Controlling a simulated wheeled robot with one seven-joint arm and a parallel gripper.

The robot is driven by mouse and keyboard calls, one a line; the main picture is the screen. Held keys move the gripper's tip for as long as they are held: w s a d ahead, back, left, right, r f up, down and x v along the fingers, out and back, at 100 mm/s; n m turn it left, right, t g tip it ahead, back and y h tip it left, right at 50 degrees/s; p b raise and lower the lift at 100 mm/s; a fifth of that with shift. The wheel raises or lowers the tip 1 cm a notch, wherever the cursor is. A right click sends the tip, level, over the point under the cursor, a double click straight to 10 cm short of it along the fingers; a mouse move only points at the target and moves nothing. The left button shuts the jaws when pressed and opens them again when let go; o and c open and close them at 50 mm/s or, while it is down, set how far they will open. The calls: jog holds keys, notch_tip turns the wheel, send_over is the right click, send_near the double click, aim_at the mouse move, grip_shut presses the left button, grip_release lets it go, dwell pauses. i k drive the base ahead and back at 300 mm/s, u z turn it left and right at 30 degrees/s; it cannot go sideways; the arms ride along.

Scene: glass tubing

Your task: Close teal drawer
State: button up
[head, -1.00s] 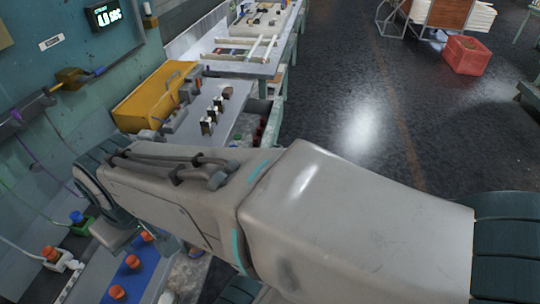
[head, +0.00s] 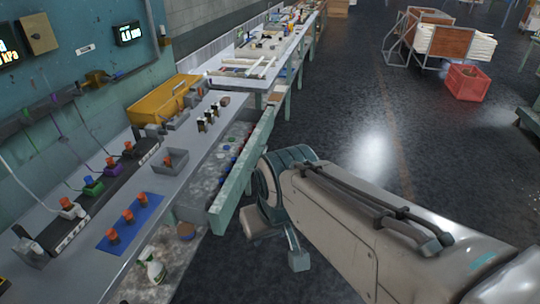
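The teal drawer (head: 238,178) stands pulled out from under the workbench, its long teal front facing the aisle. Several small items, some with red tops, lie inside it. My arm comes in from the lower right. My gripper (head: 280,245) is at the arm's end, in the aisle just right of the drawer's near end. It appears apart from the drawer front. Its fingers are partly hidden and small, so I cannot tell how wide they stand.
The workbench (head: 75,262) carries a blue mat (head: 118,239) with orange-topped parts, a grey tray (head: 170,160) and a yellow case (head: 162,100). A spray bottle (head: 155,268) stands below. A red crate (head: 467,83) is on the floor. The aisle's middle is clear.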

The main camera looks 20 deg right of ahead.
aim_at(202, 202)
jog(key=z, duration=0.7)
jog(key=i, duration=1.4)
jog(key=u, duration=0.5)
jog(key=k, duration=0.4)
jog(key=z, duration=0.75)
jog(key=i, duration=0.2)
jog(key=u, duration=0.4)
